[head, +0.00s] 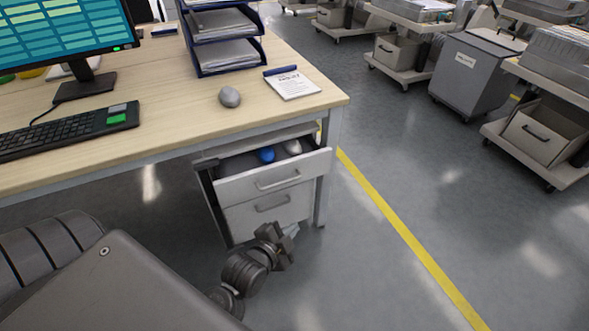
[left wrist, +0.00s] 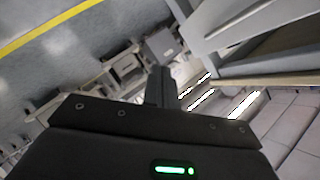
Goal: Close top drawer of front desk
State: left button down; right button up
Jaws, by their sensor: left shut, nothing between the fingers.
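The front desk (head: 180,130) has a drawer unit under its right end. Its top drawer (head: 240,187) is pulled out, with a blue item (head: 266,155) and a pale item (head: 292,146) visible inside. The top drawer has a bar handle (head: 278,181) on its front. My left gripper (head: 291,230) is shut and empty, low in front of the drawer unit, below the top drawer's front. Its closed fingers (left wrist: 160,87) also show in the left wrist view, apart from the pale panels at upper right. My right gripper is not in view.
The lower drawer (head: 240,216) looks shut. A monitor, keyboard (head: 60,130), mouse (head: 229,97), paper trays (head: 222,40) and a notepad (head: 293,84) are on the desk. Trolleys (head: 540,130) stand at right.

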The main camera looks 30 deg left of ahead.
aim_at(298, 161)
pick_arm(q)
jog(key=w+a+r+m+t+y, duration=0.3)
jog(key=w+a+m+t, duration=0.1)
jog(key=w+m, duration=0.1)
jog(key=shift+a+m+y, duration=0.3)
jog(key=shift+a, duration=0.05)
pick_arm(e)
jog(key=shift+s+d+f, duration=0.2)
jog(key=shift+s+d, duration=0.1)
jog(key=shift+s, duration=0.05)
